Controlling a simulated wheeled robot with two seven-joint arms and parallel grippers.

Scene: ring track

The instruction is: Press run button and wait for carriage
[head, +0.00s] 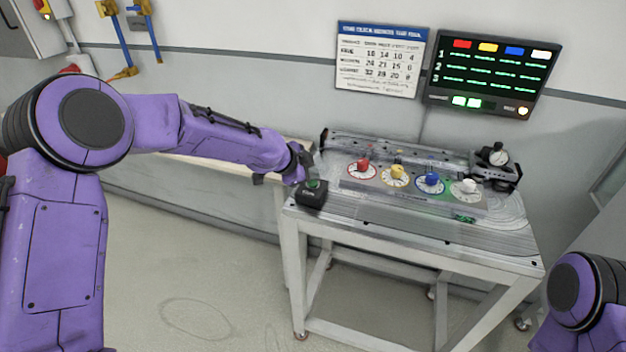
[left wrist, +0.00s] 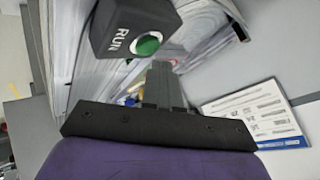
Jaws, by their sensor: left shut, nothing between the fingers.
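The run button (head: 314,184) is a green cap on a black box at the left front corner of the table. It also shows in the left wrist view (left wrist: 148,44), with "RUN" lettered on the box. My left gripper (head: 304,172) is shut and empty, right at the button box. In the left wrist view its fingers (left wrist: 164,84) point toward the box, close to the green cap. I cannot tell whether they touch it. A black unit with a round gauge (head: 497,157), possibly the carriage, sits at the track's right end. My right gripper is out of view.
Red (head: 362,165), yellow (head: 397,171), blue (head: 432,180) and white (head: 469,186) knobs on dials stand along the table (head: 400,228). A lit display (head: 492,75) and a printed number chart (head: 380,60) hang on the wall behind. The floor left of the table is clear.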

